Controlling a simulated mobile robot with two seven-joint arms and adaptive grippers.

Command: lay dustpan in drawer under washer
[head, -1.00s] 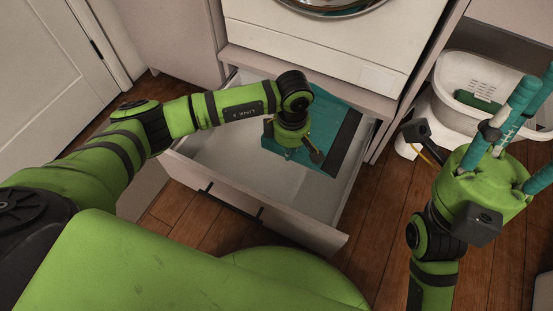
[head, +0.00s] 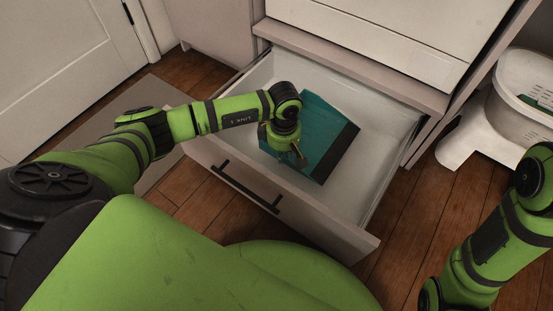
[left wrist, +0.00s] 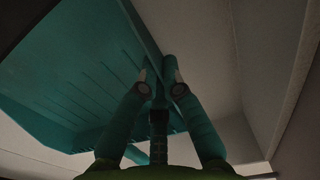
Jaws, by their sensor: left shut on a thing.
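The teal dustpan (head: 325,140) with a dark front edge is over the inside of the open white drawer (head: 375,150) under the washer (head: 375,35). I cannot tell whether it touches the drawer floor. My left gripper (head: 285,150) is down within the drawer's outline and shut on the dustpan. In the left wrist view, the gripper (left wrist: 160,78) has its two teal fingers closed on the ridged dustpan (left wrist: 85,75), with pale drawer surfaces beyond. The dustpan's left part is hidden by my arm. My right gripper is out of view.
The drawer's front panel with a black handle (head: 243,187) faces me. A white basket (head: 525,105) stands at the right. A grey mat (head: 125,125) lies on the wooden floor at the left. The drawer's right part is empty.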

